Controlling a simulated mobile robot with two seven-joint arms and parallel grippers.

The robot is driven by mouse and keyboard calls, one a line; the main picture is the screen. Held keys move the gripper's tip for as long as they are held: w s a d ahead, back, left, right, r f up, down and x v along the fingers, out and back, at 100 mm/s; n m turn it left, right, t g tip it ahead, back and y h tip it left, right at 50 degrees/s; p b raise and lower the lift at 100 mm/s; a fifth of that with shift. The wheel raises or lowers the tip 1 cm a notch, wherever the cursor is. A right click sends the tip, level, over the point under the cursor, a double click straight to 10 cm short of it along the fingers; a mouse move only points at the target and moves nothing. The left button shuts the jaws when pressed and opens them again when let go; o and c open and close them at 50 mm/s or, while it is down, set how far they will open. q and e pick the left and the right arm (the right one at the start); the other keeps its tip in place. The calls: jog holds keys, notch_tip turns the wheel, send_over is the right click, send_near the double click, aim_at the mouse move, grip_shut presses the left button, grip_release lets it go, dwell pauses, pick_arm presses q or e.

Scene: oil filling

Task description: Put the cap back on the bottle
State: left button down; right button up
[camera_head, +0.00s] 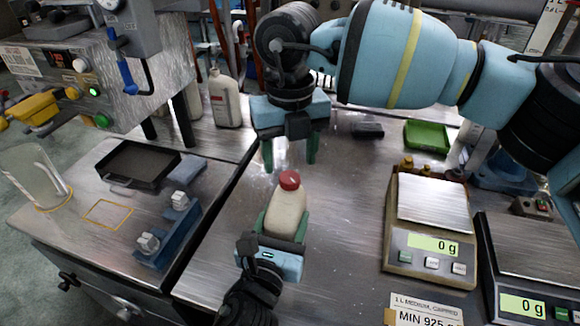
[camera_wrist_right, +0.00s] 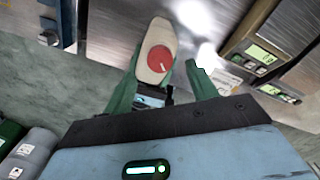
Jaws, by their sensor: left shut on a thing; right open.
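A cream bottle (camera_head: 286,212) stands upright on the steel table in the head view. The red cap (camera_head: 289,180) sits on its top; I cannot tell whether it is screwed tight. My left gripper (camera_head: 283,228) is shut around the bottle's body from the front. My right gripper (camera_head: 290,164) is open and empty, pointing down above and slightly behind the cap. In the right wrist view, the cap (camera_wrist_right: 160,59) shows as a red disc on the bottle (camera_wrist_right: 157,28), near the left green finger, with the right finger standing apart.
Two scales, a nearer-middle one (camera_head: 433,207) and a right one (camera_head: 530,246), both read 0 g. A green tray (camera_head: 427,137) and another bottle (camera_head: 224,100) stand farther back. A black tray (camera_head: 137,162) and a clear beaker (camera_head: 33,178) are at left.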

notch_tip(320, 180, up, 8)
dwell(0.5)
pick_arm(q)
jog(key=shift+c, duration=2)
grip_release()
jog(key=v, duration=0.7)
jog(key=shift+s+a, duration=0.2)
jog(key=shift+s, duration=0.2)
pick_arm(e)
jog(key=shift+f, duration=0.15)
